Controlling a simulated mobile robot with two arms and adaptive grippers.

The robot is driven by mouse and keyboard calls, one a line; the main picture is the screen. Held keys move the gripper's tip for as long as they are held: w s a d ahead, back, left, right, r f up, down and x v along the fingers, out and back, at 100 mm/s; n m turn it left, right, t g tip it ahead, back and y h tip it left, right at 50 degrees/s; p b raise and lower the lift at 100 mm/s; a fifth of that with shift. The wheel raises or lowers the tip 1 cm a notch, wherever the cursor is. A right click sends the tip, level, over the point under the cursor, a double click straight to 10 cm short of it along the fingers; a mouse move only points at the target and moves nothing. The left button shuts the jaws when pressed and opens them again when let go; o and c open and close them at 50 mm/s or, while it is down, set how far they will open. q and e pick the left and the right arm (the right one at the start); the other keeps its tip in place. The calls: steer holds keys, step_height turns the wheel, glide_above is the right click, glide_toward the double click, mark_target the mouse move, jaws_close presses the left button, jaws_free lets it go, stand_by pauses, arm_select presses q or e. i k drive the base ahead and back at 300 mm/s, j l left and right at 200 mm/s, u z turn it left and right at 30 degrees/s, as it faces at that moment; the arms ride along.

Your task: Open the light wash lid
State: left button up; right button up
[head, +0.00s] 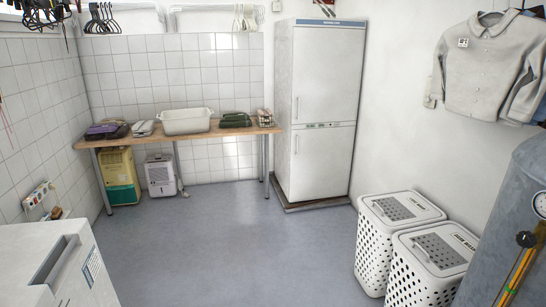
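Two white perforated laundry hampers stand side by side on the floor at the lower right in the head view. The farther hamper (385,233) has a shut lid (402,207) with a grey patterned panel and a small dark label. The nearer hamper (412,275) has a similar shut lid (437,247), also with a dark label. The labels are too small to read surely, so I cannot tell which hamper is the light wash. The bottom of the nearer hamper is cut off by the frame. Neither of my grippers is in view.
A grey tank (505,240) with a gauge stands close to the nearer hamper's right. A white appliance (40,255) is at lower left. A tall white fridge (322,110) and a table (240,130) with a basin (186,121) stand behind. The middle floor is clear.

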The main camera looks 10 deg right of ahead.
mark_target(396, 209)
steer(key=i+z, duration=0.2)
steer(key=i, duration=0.45)
steer(key=i+z, duration=0.15)
steer(key=i, duration=0.5)
steer(key=i+j+z, duration=0.2)
steer(key=i, duration=0.4)
steer(key=i+l, duration=0.05)
steer(key=l, duration=0.05)
